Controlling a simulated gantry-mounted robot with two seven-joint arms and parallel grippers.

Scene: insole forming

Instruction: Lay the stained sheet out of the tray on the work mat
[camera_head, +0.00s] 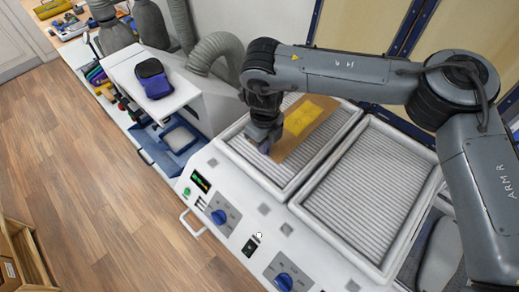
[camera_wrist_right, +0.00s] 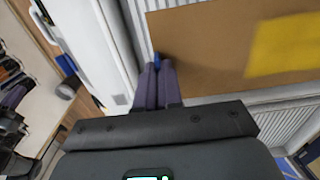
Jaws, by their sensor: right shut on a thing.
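The brown sheet (camera_head: 305,130) with a yellow stain (camera_head: 299,118) lies over the ribbed left tray (camera_head: 344,126) of the white machine. My right gripper (camera_head: 265,147) is at the sheet's near left edge, fingers pointing down. In the right wrist view the purple fingers (camera_wrist_right: 157,70) are closed together at a corner of the sheet (camera_wrist_right: 200,45), with a small blue bit at their tips. The gripper is shut on the sheet's edge; the exact grip is partly hidden. I cannot make out a work mat. My left gripper is out of view.
An empty ribbed tray (camera_head: 372,190) is to the right. The machine's front panel (camera_head: 235,215) has knobs and a handle. A grey hose (camera_head: 215,52), a dark blue pouch (camera_head: 153,78) and a blue-framed box (camera_head: 178,140) stand to the left.

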